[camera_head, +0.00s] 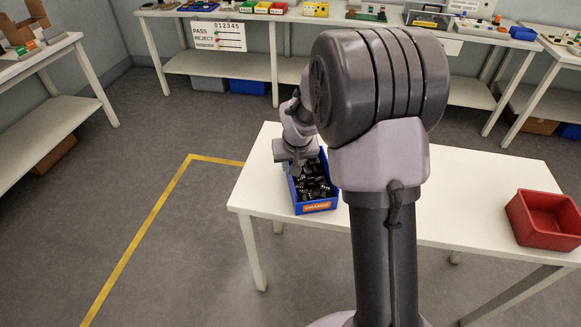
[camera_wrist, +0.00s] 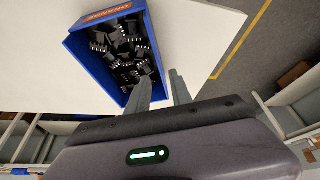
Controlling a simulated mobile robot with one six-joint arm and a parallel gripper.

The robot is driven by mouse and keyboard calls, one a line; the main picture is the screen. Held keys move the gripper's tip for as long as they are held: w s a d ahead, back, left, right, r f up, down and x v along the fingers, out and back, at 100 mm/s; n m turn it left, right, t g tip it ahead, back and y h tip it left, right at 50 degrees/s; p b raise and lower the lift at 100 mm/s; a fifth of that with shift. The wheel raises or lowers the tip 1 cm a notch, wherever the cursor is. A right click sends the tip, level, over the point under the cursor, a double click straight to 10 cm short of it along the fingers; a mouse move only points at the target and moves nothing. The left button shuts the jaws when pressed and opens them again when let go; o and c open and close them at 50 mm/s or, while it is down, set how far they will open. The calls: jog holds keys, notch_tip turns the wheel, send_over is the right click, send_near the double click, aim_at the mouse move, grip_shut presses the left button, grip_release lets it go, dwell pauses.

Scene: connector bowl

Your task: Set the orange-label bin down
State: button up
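The orange-label bin (camera_head: 316,205) is a blue open box full of small black connectors (camera_head: 313,184). In the head view it appears to rest upright on the white table, close to the front edge, with its orange label towards the camera. In the wrist view the bin (camera_wrist: 86,55) is at upper left, its label at the far end. My gripper (camera_wrist: 161,76) is at the bin's near end. One finger is over the bin's inside and the other is outside its side wall, with a visible gap between them. Whether a finger touches the wall is hard to see.
The white table (camera_head: 462,190) is bare to the right of my arm, up to a red empty bin (camera_head: 545,220) at its right end. Yellow tape (camera_head: 145,235) marks the grey floor at left. Shelved benches with small parts stand along the walls. My arm hides the table's middle.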

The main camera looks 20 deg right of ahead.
jog(key=s+a+r, duration=0.5)
jog(key=s+r, duration=0.4)
jog(key=r, duration=0.4)
jog(key=s+a+r+y, duration=0.1)
jog(key=s+a, duration=0.2)
jog(key=s, duration=0.4)
jog(key=s+a+r+m+t+y, duration=0.1)
jog(key=s+a+r, duration=0.1)
jog(key=s, duration=0.5)
jog(key=s+a+r+m+y, duration=0.1)
jog(key=s+a+r, duration=0.1)
jog(key=s, duration=0.5)
jog(key=shift+a+r, duration=0.15)
jog(key=shift+a, duration=0.7)
